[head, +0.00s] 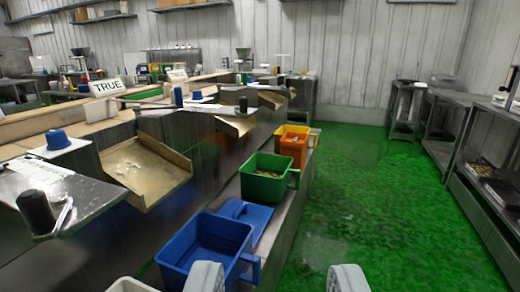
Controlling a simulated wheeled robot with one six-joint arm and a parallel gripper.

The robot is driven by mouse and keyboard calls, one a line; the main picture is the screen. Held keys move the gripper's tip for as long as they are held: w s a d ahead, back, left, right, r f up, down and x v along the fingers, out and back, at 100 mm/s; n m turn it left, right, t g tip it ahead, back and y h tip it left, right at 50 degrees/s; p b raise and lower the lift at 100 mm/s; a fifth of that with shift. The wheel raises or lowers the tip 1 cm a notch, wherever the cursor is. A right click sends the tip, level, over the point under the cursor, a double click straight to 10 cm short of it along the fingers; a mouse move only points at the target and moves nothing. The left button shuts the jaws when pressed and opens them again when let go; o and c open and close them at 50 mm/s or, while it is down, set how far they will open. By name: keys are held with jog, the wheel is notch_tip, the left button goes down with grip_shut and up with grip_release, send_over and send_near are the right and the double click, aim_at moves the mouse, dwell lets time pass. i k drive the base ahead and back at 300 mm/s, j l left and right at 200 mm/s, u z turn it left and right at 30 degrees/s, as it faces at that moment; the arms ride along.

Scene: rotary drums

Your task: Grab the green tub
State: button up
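The green tub (265,188) stands on a low metal ledge in the middle of the head view, with a handle on its right side and some brownish stuff inside. My gripper (276,278) is at the bottom edge, its two grey fingertips wide apart with nothing between them. The green tub is ahead of it and apart from it, a little left of the gap. Nothing hides the tub's rim or handle.
On the ledge, a blue tub (168,272) and a flat blue piece (245,213) are nearer; orange (293,150) and yellow (284,130) tubs are farther. Metal machines with chutes (146,170) line the left. Green floor (365,200) is free, with metal tables (480,145) on the right.

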aim_at(266, 178)
jog(key=i+l+u, duration=0.2)
jog(key=i+l, duration=0.45)
jog(key=i, duration=0.15)
jog(key=i+l+u, duration=0.2)
jog(key=i+l, duration=0.55)
jog(key=i+l+u, duration=0.2)
jog(key=i+l, duration=0.5)
jog(key=l, duration=0.15)
